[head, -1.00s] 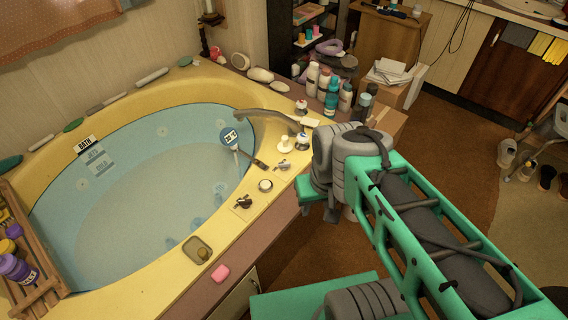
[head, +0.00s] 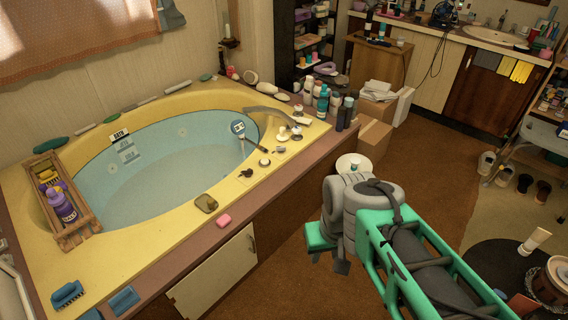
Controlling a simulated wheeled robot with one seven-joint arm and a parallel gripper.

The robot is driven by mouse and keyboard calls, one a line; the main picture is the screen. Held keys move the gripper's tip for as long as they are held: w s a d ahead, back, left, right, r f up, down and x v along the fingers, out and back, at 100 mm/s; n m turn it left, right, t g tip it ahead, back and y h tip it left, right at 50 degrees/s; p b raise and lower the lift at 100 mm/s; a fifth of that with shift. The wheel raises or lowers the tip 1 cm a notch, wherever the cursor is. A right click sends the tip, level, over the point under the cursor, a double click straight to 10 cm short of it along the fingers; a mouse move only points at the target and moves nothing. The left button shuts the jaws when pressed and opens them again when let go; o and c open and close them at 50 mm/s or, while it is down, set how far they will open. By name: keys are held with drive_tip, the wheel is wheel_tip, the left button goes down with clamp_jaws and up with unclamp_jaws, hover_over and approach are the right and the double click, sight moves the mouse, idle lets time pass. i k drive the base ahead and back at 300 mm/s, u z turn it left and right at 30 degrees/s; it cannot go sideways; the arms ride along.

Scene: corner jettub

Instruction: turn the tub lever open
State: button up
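The yellow corner tub (head: 190,208) with blue water fills the left of the head view. Small dark-and-light controls sit on its right rim: a dark lever-like handle (head: 245,173), a round knob (head: 265,162) and another dark handle (head: 279,150). I cannot tell which is the tub lever, or its exact angle. My gripper (head: 329,261) is at the lower end of my green and grey arm, right of the tub and apart from the controls, over the floor. Only small dark parts of it show, so its opening is unclear.
Several bottles (head: 322,98) stand at the tub's far right corner. A soap dish (head: 206,203) and pink soap (head: 224,221) lie on the near rim. Cardboard boxes (head: 374,136) stand behind my arm. A dark round table (head: 500,262) is at right. Brown floor is open between.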

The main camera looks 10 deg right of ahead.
sight(280, 149)
drive_tip(key=z, duration=0.75)
drive_tip(key=i, duration=1.4)
drive_tip(key=u, duration=0.7)
drive_tip(key=i, duration=0.6)
drive_tip(key=u, duration=0.6)
